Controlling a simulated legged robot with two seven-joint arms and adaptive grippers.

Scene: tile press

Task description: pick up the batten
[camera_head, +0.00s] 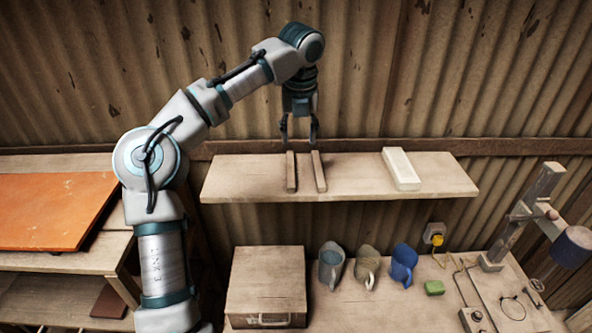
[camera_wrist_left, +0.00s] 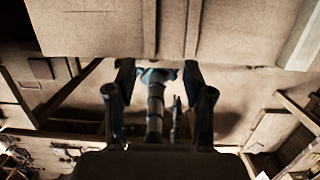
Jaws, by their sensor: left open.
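Two thin brown wooden strips, a left one (camera_head: 291,171) and a right one (camera_head: 319,171), lie side by side with a gap on the wall shelf (camera_head: 235,182). A thicker pale bar (camera_head: 401,169) lies further right on the shelf. I cannot tell for sure which of these is the batten. My left gripper (camera_head: 300,132) is open and empty, pointing down near the far ends of the two strips. In the left wrist view its fingers (camera_wrist_left: 159,80) are spread, with the strips (camera_wrist_left: 149,28) beyond them and the pale bar (camera_wrist_left: 302,42) at the right. My right gripper is not seen.
A corrugated wall stands right behind the shelf. A press-like stand (camera_head: 520,222) is at right. The shelf between strips and bar is clear.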

